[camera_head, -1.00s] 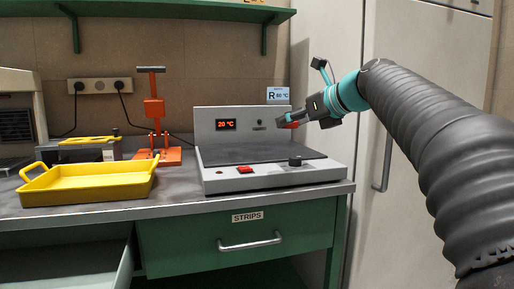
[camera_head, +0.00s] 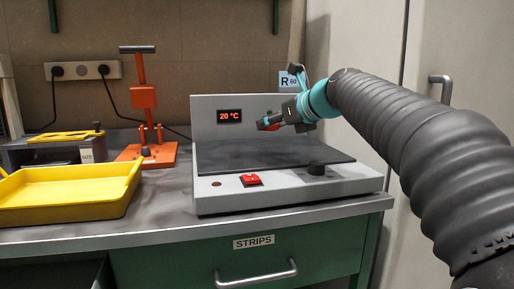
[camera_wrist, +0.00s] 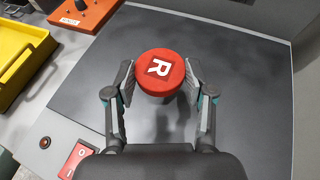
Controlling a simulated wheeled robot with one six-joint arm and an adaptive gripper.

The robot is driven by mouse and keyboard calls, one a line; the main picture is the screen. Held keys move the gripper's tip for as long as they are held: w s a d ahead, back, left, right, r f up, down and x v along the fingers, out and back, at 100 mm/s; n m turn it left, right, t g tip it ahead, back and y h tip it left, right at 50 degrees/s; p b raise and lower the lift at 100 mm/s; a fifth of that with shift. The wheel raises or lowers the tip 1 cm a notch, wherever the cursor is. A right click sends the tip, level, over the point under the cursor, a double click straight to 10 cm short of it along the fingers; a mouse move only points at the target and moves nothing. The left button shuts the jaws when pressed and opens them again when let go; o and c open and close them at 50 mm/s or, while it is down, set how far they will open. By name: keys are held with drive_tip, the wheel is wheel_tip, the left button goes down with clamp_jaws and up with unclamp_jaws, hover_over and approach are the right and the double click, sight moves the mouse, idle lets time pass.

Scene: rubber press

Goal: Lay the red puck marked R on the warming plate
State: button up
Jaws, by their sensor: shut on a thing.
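The red puck marked R (camera_wrist: 160,72) is held between the two fingers of my gripper (camera_wrist: 160,78), its white letter facing the wrist camera. The warming plate (camera_head: 225,155) is a dark flat surface on a grey housing, bare of other things. Its display reads 20 °C. The dark plate (camera_wrist: 245,120) also fills most of the wrist view beneath the puck. The puck appears clear of the plate.
A sign marked R (camera_head: 288,82) is behind the plate. A tall cabinet stands at the right.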

hover_over(257, 156)
wheel_tip(257, 156, down, 3)
drive_tip(key=shift+r, duration=0.15)
drive_tip(key=shift+f+b, duration=0.55)
drive_tip(key=shift+f, duration=1.45)
drive_tip(key=shift+f, duration=0.1)
drive_tip(key=o, duration=1.1)
drive_tip(key=shift+a, duration=0.1)
drive_tip(key=shift+s+r, duration=0.1)
drive_tip(key=shift+r, duration=0.1)
drive_tip(key=v, duration=1)
drive_tip(key=shift+v, duration=0.95)
drive_tip(key=shift+f, duration=0.2)
